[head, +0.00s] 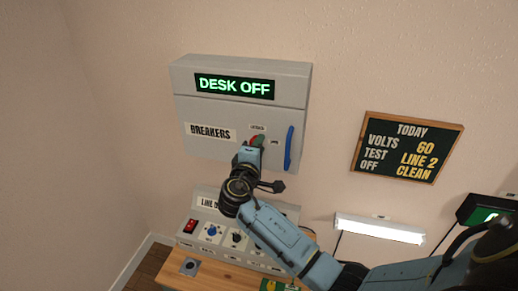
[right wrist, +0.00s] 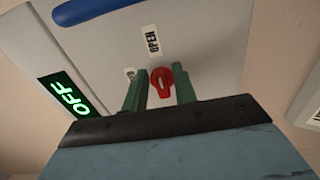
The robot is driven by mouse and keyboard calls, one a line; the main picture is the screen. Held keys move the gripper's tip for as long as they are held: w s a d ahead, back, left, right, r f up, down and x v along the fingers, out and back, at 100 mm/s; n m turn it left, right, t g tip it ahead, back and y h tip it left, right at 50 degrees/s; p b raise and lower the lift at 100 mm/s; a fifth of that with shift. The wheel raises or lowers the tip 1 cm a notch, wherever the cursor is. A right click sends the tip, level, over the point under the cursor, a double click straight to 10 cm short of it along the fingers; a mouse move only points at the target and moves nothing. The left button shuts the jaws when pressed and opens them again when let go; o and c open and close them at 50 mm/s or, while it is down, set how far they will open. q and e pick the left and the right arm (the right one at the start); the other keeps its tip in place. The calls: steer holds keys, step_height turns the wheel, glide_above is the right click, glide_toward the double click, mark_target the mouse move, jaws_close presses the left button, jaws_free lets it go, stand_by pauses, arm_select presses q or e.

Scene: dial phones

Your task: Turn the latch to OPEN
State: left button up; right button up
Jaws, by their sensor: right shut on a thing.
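My right gripper (head: 257,143) reaches up to the box front. Its green fingers (right wrist: 160,72) are shut on the latch, one on each side. In the right wrist view an OPEN label (right wrist: 153,40) is above the latch, and a small, partly hidden label (right wrist: 130,73) is to its left. I cannot tell exactly which way the latch points. My left gripper is not in view.
A blue handle (head: 289,148) stands right of the latch. The box display (head: 235,87) reads DESK OFF. Below is a panel with a red switch (head: 190,226) and knobs on a wooden desk (head: 207,272). A chalkboard (head: 407,147) and a lit lamp (head: 380,229) are at right.

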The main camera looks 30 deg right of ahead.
steer(key=o, duration=0.7)
steer(key=v, duration=1.3)
steer(key=shift+s+a, duration=0.1)
steer(key=shift+s, duration=0.05)
